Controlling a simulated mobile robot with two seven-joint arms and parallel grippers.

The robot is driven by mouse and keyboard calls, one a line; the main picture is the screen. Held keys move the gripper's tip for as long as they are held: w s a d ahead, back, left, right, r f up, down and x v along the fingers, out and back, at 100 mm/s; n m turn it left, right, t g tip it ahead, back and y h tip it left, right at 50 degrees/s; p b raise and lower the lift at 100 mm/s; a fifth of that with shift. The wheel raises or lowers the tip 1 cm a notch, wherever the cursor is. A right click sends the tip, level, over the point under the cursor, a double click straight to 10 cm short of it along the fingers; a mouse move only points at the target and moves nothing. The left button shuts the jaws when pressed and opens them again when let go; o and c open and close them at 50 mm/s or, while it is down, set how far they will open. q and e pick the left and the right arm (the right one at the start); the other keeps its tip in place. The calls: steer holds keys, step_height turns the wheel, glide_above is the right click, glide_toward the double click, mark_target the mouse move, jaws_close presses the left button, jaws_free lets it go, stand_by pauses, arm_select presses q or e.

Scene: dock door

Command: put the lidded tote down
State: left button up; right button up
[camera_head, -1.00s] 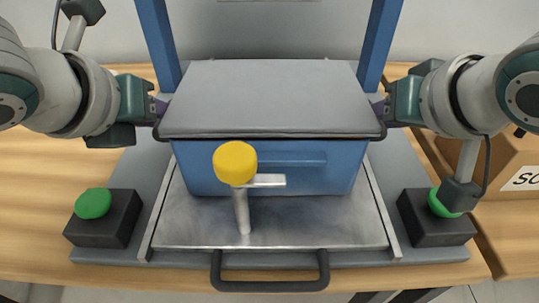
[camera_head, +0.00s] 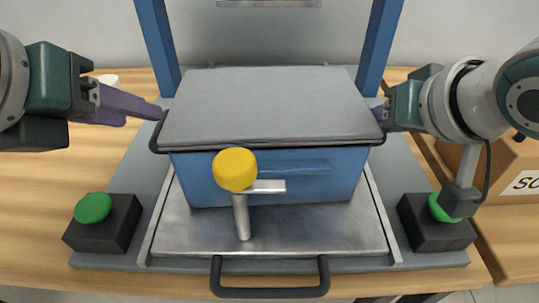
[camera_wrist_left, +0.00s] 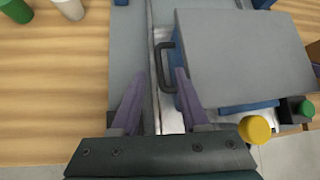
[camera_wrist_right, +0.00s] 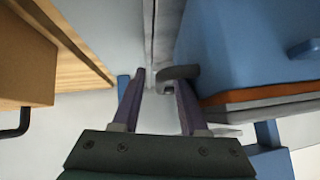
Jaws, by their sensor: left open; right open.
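The lidded tote (camera_head: 275,178) is blue with a grey lid (camera_head: 270,105) and appears to rest on a metal tray (camera_head: 300,235), turned slightly. Its lid also shows in the left wrist view (camera_wrist_left: 245,55), and its blue wall in the right wrist view (camera_wrist_right: 240,45). My left gripper (camera_head: 152,110) is open and empty, left of the dark left handle (camera_wrist_left: 167,65); the handle lies just beyond its fingertips. My right gripper (camera_head: 380,112) is open at the right handle (camera_wrist_right: 180,73), close to its right finger; whether they touch is unclear.
A yellow-topped metal post (camera_head: 236,170) stands before the tote. Boxes with green buttons (camera_head: 93,208) flank the tray on both sides. Blue uprights (camera_head: 157,45) rise behind. A cardboard box (camera_head: 505,165) is at right.

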steer(key=v, duration=1.2)
steer(key=shift+s, duration=0.1)
